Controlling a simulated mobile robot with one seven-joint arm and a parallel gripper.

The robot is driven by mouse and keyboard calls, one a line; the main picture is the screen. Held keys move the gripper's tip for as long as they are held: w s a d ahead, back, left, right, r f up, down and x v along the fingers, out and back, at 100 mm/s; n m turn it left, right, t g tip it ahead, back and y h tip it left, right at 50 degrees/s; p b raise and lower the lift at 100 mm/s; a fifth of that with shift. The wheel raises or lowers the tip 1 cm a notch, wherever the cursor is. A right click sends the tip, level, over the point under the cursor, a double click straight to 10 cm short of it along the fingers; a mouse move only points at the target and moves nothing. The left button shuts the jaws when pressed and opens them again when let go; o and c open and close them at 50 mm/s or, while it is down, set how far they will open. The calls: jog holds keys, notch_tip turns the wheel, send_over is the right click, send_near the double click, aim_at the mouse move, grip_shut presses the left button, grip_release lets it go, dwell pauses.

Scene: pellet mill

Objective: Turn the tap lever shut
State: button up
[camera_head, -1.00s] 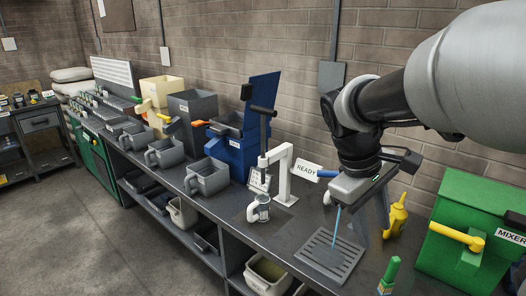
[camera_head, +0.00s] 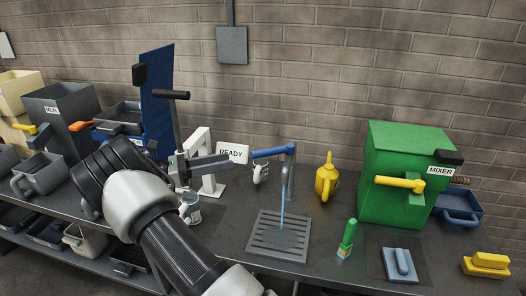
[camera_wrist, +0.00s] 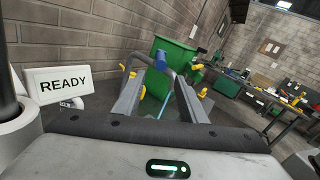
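A READY sign (camera_head: 233,152) stands just left of the lever, near a white stand (camera_head: 205,178). A yellow oil can (camera_head: 326,178) and green mixer (camera_head: 402,180) are to the right. A brick wall closes the back.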

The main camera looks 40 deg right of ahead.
aim_at(276, 151)
jog(key=p+x, duration=0.1)
jog(key=x, duration=1.6)
jog(key=shift+s+d, duration=0.1)
jog(key=shift+d, duration=0.15)
grip_shut()
